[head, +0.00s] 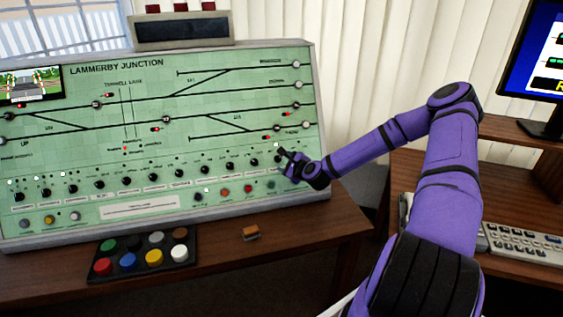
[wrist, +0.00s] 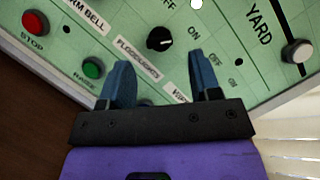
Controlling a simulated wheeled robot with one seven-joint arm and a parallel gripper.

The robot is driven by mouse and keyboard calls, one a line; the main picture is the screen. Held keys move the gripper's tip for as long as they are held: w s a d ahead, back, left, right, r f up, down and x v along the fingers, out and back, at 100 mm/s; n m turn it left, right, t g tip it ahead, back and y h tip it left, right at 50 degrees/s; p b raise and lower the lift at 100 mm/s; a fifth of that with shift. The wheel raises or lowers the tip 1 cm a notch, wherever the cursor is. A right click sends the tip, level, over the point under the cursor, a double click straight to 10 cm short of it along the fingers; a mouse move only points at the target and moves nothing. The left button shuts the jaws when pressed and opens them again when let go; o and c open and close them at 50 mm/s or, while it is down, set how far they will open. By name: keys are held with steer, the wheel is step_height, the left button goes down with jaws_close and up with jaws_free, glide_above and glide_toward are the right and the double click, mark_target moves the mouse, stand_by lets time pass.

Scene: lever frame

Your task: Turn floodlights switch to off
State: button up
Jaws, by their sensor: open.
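The floodlights switch (wrist: 159,38) is a round black knob on the green panel, just beyond my fingertips in the wrist view. Its white mark points right, roughly toward the printed ON. OFF is printed above it, and the FLOODLIGHTS label (wrist: 138,60) lies beside it. My gripper (wrist: 160,60) is open, its two blue fingers apart with nothing held between them. In the head view my gripper (head: 287,160) is at the panel's lower right, covering part of the knob row, so I cannot single out the floodlights knob there.
A second label and OFF/ON pair (wrist: 224,71) lie partly behind my right finger. Red (wrist: 34,23) and green (wrist: 92,68) buttons are at left, a white button (wrist: 297,51) at right. The green panel (head: 120,140) stands on a brown desk; a button box (head: 140,254) lies before it.

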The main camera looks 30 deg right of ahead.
mark_target(280, 160)
steer(key=shift+x, duration=1.85)
steer(key=shift+c, duration=0.4)
steer(key=c, duration=0.8)
steer(key=shift+c, duration=0.2)
